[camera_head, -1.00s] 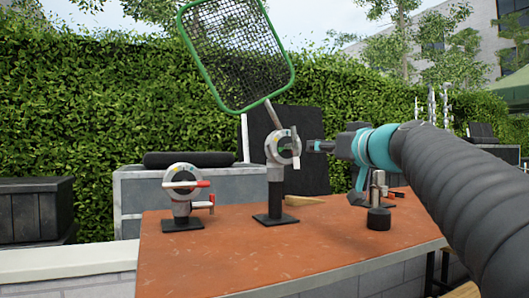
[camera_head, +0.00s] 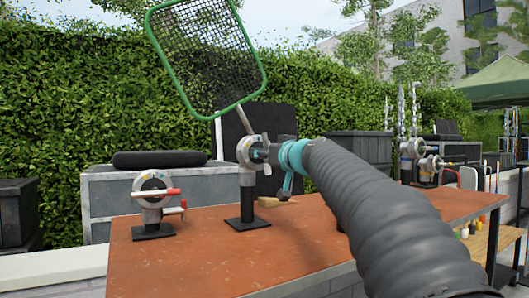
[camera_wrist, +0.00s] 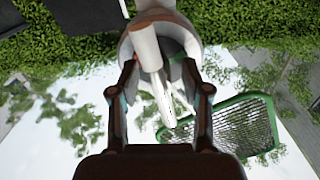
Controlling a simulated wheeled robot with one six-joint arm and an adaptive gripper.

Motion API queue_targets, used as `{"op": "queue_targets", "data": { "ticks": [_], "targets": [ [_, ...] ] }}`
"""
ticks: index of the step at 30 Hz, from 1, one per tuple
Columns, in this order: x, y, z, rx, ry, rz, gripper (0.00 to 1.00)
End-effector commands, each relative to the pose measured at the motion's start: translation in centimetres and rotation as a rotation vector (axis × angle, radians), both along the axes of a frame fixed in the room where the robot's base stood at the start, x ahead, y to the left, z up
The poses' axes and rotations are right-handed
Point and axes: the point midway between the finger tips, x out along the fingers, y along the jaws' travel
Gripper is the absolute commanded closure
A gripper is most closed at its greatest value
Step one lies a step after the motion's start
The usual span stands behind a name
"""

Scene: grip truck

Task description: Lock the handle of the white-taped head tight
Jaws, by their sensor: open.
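The grey-white clamp head (camera_head: 248,152) in the middle stands on a black post and holds the shaft of a green-framed net (camera_head: 207,55). Its pale handle (camera_wrist: 151,50) shows in the wrist view, running down between my fingers. White tape cannot be told apart clearly from the pale parts. My gripper (camera_wrist: 160,75) is open, one finger on each side of the handle, with gaps visible. In the head view my gripper (camera_head: 268,154) is right up at the head's right side and hides part of it. Contact cannot be told.
A second head (camera_head: 152,188) with a red-ended handle stands left on the orange-brown table (camera_head: 190,265). More heads (camera_head: 412,150) stand at the far right. A wooden wedge (camera_head: 277,202) lies behind the post. The table's front left is clear.

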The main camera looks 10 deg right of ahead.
Motion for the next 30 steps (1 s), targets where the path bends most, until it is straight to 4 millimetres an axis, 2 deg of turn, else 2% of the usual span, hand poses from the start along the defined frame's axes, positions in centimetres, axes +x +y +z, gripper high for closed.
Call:
{"op": "queue_targets", "data": {
  "ticks": [7,8,13,23,30],
  "targets": [
    [0.05,0.03,-0.01,0.0,0.0,0.0,0.53],
    [0.05,0.03,-0.01,0.0,0.0,0.0,0.57],
    [0.05,0.02,-0.01,0.0,0.0,0.0,1.0],
    [0.04,0.01,-0.03,0.017,0.006,0.0,1.0],
    [0.03,0.03,-0.06,0.118,0.037,0.001,1.0]
  ]
}}
